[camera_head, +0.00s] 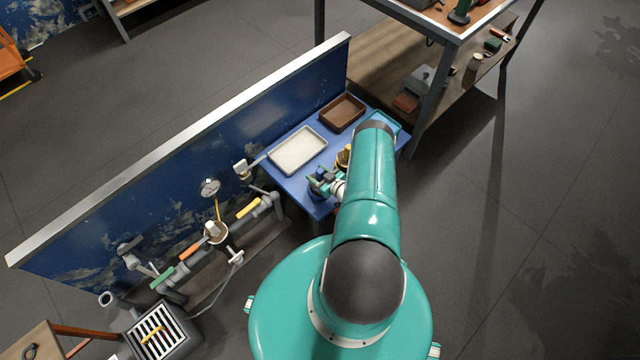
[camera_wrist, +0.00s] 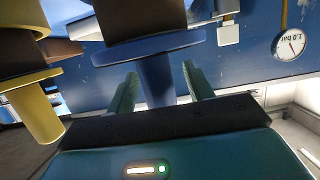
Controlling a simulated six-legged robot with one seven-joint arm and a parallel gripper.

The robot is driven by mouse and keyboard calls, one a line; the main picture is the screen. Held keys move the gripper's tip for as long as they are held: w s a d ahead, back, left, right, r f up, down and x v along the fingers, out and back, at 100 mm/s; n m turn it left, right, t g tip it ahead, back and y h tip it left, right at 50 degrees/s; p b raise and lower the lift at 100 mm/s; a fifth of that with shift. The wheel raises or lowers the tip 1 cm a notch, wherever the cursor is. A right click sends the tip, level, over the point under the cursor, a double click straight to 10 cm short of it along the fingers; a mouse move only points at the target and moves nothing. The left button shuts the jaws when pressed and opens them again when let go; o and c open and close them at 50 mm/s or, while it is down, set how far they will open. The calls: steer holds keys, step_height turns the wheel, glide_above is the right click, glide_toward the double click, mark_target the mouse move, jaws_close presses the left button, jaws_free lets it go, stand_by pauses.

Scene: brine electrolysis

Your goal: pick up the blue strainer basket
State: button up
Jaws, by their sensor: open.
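The blue strainer basket (camera_wrist: 155,50) is close in front of my gripper (camera_wrist: 160,75) in the wrist view. It has a wide blue flange, a dark body and a narrower blue stem. My gripper is open, with one finger on each side of the stem. I cannot tell whether either finger touches it. In the head view my gripper (camera_head: 322,179) is small at the front left of the blue table, and the basket is largely hidden there.
A similar yellow piece (camera_wrist: 38,112) stands close beside the basket. The blue table (camera_head: 290,184) also holds a white tray (camera_head: 298,150) and a brown tray (camera_head: 342,112). A blue panel (camera_head: 215,135) with pipes and a gauge (camera_head: 210,187) stands behind and left.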

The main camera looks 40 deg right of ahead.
steer(key=shift+w, duration=0.3)
jaws_close()
